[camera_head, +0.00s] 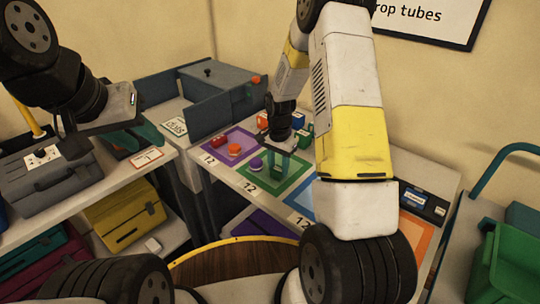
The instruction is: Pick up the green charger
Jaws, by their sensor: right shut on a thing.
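A green shape (270,176) shows between and below the fingers. It looks like the green charger, but the fingers hide most of it, and I cannot tell whether it touches the table. My left gripper (135,133) hangs at the left above the side table, near a grey toolbox. Its fingertips are partly hidden, so its opening is unclear.
On the purple-bordered square are a red item (220,139), an orange item (234,150) and, nearby, a purple item (256,163). Small coloured blocks (303,138) stand behind. A grey toolbox (52,180) is left, and a green bin (505,262) is right.

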